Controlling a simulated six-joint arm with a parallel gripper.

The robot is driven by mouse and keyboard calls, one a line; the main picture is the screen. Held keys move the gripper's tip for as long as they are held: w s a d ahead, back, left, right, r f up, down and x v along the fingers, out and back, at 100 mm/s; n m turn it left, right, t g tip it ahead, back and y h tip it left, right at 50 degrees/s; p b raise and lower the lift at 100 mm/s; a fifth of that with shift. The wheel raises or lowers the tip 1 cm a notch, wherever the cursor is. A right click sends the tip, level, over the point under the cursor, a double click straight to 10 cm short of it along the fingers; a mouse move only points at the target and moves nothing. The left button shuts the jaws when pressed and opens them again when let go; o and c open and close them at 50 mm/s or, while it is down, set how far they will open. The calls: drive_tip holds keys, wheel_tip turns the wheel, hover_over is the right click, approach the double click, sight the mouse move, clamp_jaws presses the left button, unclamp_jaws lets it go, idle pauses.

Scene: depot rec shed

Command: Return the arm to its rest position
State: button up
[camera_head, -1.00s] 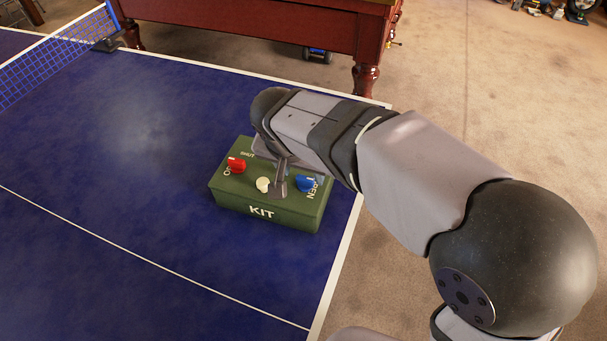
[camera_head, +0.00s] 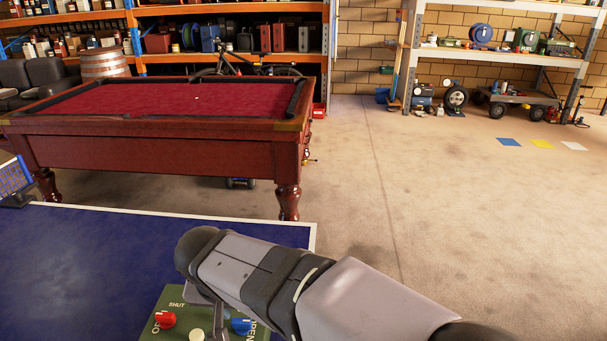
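My gripper (camera_head: 217,314) is at the end of my arm, which reaches in from the lower right. It hangs over the green kit box (camera_head: 177,299) on the blue table (camera_head: 70,265). Part of a grey finger shows between the box's red knob (camera_head: 165,320) and blue knob (camera_head: 241,325). A white knob (camera_head: 195,336) is at the bottom edge of the view. The arm hides part of the box, and the frame cuts off its front. I cannot tell whether the gripper is open or touches the box.
A pool table with red cloth (camera_head: 180,97) stands beyond the blue table. Part of the net (camera_head: 12,178) is at the left edge. Shelves, a bicycle (camera_head: 245,70) and a cart (camera_head: 518,98) are at the back. The floor on the right is mostly clear.

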drive_tip(key=s+d+f+g+p, duration=0.15)
drive_tip(key=d+p, duration=0.25)
drive_tip(key=d, duration=0.8)
drive_tip(key=s+d+g+p, duration=0.2)
drive_tip(key=d+p, duration=0.2)
drive_tip(key=d, duration=0.8)
drive_tip(key=s+d+f+p, duration=0.1)
drive_tip(key=s+d+p, duration=0.1)
drive_tip(key=s+d, duration=0.4)
drive_tip(key=shift+s+d+g, duration=0.15)
drive_tip(key=shift+s+g, duration=0.1)
drive_tip(key=shift+g, duration=0.1)
drive_tip(key=shift+c, duration=0.7)
